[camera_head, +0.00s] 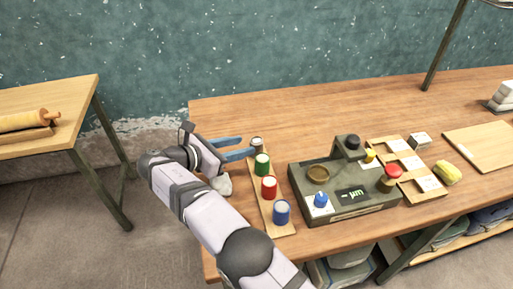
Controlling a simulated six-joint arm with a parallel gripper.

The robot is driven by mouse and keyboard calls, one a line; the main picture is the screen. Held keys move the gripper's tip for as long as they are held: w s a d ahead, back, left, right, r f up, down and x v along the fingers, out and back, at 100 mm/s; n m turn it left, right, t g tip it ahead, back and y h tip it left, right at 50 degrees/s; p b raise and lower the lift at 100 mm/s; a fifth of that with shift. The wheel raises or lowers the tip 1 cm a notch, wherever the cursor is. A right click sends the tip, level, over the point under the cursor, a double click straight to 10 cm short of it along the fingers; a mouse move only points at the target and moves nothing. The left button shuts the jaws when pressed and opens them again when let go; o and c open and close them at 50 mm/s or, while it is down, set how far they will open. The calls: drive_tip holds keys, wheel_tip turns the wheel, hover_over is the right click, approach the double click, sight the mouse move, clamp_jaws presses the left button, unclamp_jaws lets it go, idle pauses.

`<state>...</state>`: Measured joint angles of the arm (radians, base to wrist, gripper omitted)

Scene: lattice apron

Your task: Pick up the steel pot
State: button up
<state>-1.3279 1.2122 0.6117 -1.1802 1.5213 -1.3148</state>
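The steel pot (257,145) is a small grey metal cylinder, upright at the far end of a narrow wooden strip (283,230). A green pot (262,165), a red pot (269,188) and a blue pot (282,212) stand in a row on the same strip. My gripper (247,147) has blue fingers spread apart, pointing right toward the steel pot. The fingertips are just left of it, the nearer one overlapping its lower edge in the picture. I cannot tell whether they touch it.
A grey-green device (345,190) with knobs stands right of the strip. A pale lump (222,184) lies beside my arm. Wooden trays with cards, a yellow sponge (447,173) and a board (482,146) are farther right. The back of the table (300,105) is clear.

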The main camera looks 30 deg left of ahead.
sight(251, 144)
drive_tip(key=shift+p+x, duration=1)
drive_tip(key=shift+x, duration=2.7)
drive_tip(key=c, duration=0.8)
